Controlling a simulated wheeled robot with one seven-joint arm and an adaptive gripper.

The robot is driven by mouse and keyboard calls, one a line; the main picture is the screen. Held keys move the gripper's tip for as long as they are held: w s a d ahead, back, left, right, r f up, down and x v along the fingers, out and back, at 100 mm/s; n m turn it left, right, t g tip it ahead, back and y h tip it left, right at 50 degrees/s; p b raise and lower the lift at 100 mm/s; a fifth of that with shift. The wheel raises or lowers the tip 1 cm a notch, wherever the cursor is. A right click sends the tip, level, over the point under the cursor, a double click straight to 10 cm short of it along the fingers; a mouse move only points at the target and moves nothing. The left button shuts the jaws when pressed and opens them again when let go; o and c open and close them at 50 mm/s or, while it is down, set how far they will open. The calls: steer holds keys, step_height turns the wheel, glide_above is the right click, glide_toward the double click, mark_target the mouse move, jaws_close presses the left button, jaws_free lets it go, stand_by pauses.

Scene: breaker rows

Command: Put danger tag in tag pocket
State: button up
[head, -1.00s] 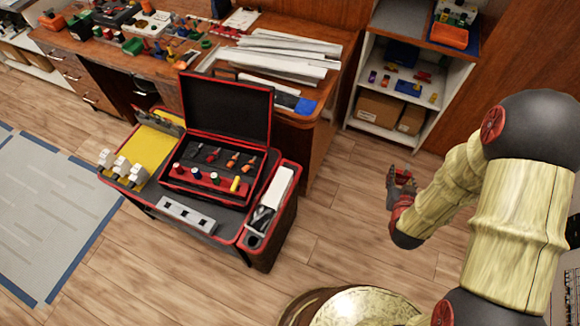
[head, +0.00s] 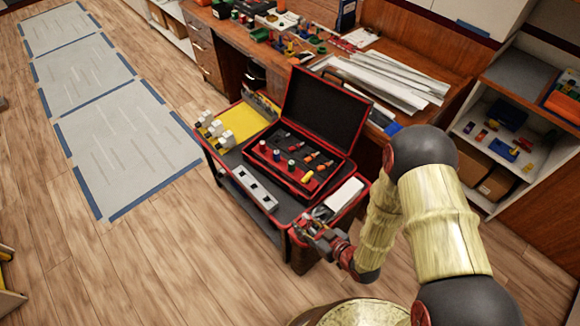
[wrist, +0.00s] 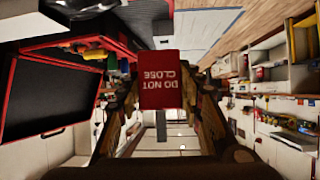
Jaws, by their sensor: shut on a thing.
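The danger tag (wrist: 161,80) is a small red plate with white "DO NOT CLOSE" lettering, which appears upside down in the wrist view. My gripper (wrist: 161,100) is shut on it, one finger at each side. In the head view my gripper (head: 312,232) is at the front right corner of the tool cart (head: 226,165), by its side bin. The tag is too small to make out there. I cannot pick out the tag pocket for certain in either view.
An open black case with red edges (head: 322,112) stands on the cart, its lid raised. A grey socket strip (head: 255,188) and white breaker-like blocks (head: 222,138) sit beside it. A workbench (head: 385,50) and shelf (head: 510,125) stand behind.

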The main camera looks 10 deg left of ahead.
steer(key=shift+s+a+f+n, duration=0.25)
steer(key=shift+s+a+n, duration=0.05)
steer(key=shift+s+a, duration=0.25)
steer(key=shift+w+a+f+g+y, duration=0.1)
steer(key=shift+a+f+g+y, duration=0.1)
steer(key=shift+g+y, duration=0.1)
steer(key=w+a+f+b, duration=0.1)
steer(key=w+a+f, duration=0.1)
steer(key=w+f, duration=0.1)
steer(key=w+a+f+b, duration=0.2)
steer(key=w+f, duration=0.1)
steer(key=w, duration=0.1)
steer(key=w+a+f+b, duration=0.2)
steer(key=w, duration=0.2)
steer(key=shift+f, duration=0.4)
steer(key=shift+w+a+f, duration=0.1)
steer(key=shift+w+f, duration=0.05)
steer(key=shift+f, duration=0.1)
steer(key=shift+w+a+f+b, duration=0.1)
steer(key=shift+w+f+b, duration=0.1)
steer(key=shift+f+b, duration=1.15)
steer(key=shift+f+p, duration=0.35)
steer(key=shift+f, duration=0.05)
